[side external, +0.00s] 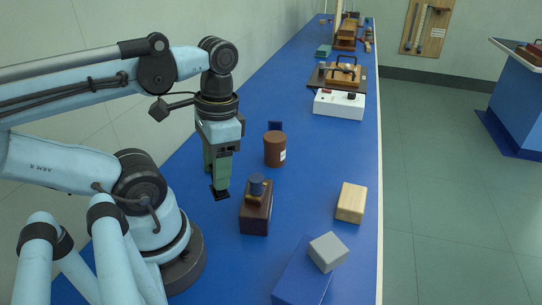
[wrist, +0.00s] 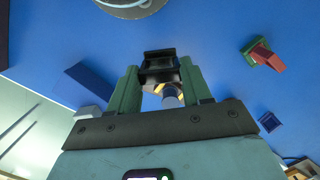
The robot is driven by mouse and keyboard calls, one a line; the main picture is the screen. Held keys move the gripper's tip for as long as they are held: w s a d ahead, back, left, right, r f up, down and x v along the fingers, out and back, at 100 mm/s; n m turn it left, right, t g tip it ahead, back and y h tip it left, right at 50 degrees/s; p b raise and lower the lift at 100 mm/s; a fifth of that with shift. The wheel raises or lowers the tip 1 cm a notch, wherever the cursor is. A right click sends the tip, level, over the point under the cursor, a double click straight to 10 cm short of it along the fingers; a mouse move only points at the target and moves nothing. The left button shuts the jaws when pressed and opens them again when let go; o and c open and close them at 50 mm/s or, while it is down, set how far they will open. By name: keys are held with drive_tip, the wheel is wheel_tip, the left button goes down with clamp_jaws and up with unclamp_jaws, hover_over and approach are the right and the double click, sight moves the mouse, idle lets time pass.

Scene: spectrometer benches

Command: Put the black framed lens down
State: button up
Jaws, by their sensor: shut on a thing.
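My gripper (side external: 219,186) hangs pointing down over the blue bench, left of a dark brown box (side external: 256,218) with a blue-grey cylinder on top. Its green fingers are shut on the black framed lens (side external: 220,194), which shows as a small dark shape below the fingertips. In the wrist view the lens (wrist: 159,66) sits between the two fingertips of my gripper (wrist: 159,77) as a black square frame. The blue-grey cylinder (wrist: 171,99) shows behind it. I cannot tell exactly how high the lens is above the bench.
A brown jar (side external: 275,150) stands behind the brown box. A white instrument (side external: 339,104) stands farther back. Bare blue bench (side external: 305,185) lies between.

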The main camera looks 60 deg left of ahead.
drive_tip(key=shift+w+r, duration=0.3)
drive_tip(key=shift+w, duration=0.05)
drive_tip(key=w+a+n, duration=0.3)
drive_tip(key=w+a, duration=0.2)
drive_tip(key=w, duration=0.1)
drive_tip(key=w+a+n, duration=0.3)
drive_tip(key=w+a, duration=0.3)
drive_tip(key=w+a+n+h, duration=0.1)
drive_tip(key=w+a+n, duration=0.2)
drive_tip(key=w+a, duration=0.2)
drive_tip(key=shift+w+a+r, duration=0.25)
drive_tip(key=shift+w, duration=0.4)
drive_tip(key=shift+w+a+f+n, duration=0.2)
drive_tip(key=shift+a+f+n, duration=0.1)
drive_tip(key=shift+a, duration=0.2)
drive_tip(key=s+a+f, duration=0.3)
drive_tip(key=a+f, duration=0.4)
drive_tip(key=a, duration=0.4)
drive_tip(key=shift+a+f, duration=0.1)
drive_tip(key=shift+f, duration=1.9)
drive_tip(key=shift+f, duration=0.1)
